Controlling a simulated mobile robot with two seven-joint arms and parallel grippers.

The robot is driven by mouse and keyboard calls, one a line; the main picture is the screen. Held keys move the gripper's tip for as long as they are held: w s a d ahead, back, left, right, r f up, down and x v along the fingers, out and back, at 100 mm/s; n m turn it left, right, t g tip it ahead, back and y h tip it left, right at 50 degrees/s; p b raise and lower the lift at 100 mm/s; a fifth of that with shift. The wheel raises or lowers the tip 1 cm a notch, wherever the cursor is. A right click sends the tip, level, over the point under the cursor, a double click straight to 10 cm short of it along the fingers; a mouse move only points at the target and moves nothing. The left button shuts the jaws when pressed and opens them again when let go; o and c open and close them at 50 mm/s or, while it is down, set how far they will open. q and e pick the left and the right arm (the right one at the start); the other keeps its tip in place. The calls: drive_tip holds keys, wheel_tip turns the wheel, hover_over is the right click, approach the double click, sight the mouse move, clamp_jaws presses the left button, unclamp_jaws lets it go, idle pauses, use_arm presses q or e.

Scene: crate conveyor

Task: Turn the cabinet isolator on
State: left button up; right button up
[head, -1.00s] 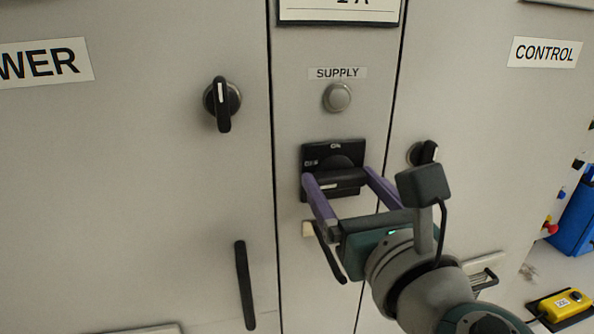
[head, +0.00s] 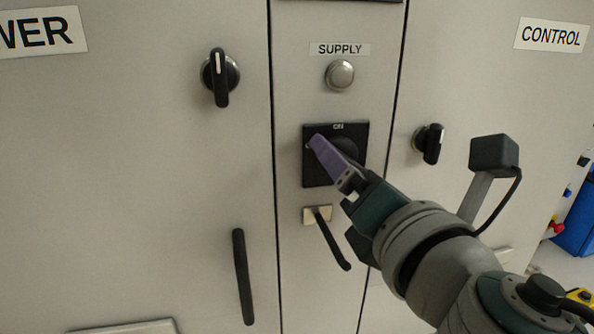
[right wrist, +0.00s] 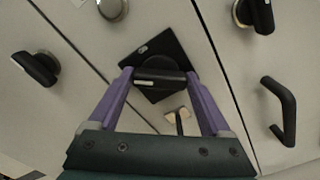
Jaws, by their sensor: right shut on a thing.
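The cabinet isolator (head: 318,173) is a black square plate with a rotary handle, below the SUPPLY label and a round grey lamp (head: 340,75) on the narrow middle panel. My right gripper (head: 330,150) reaches it from the lower right; its near purple finger hides most of the handle in the head view. In the right wrist view the two fingers are shut on the sides of the black isolator handle (right wrist: 160,78). There the handle lies at a slant to its plate (right wrist: 176,50). The exact switch position is hard to read. My left gripper is out of view.
Black rotary knobs stick out on the left door (head: 220,77) and right door (head: 430,143). A black lever handle (head: 333,240) is just below the isolator, close to my right gripper. A long black handle (head: 243,277) is on the left door.

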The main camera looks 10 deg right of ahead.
drive_tip(key=shift+m+b, duration=1.25)
drive_tip(key=shift+m, duration=3.75)
drive_tip(key=o, duration=1.2)
drive_tip(key=shift+c, duration=0.2)
drive_tip(key=shift+s, duration=0.1)
drive_tip(key=s+b, duration=0.2)
drive_tip(key=s, duration=0.7)
drive_tip(key=shift+s+d, duration=0.2)
drive_tip(key=shift+s, duration=0.2)
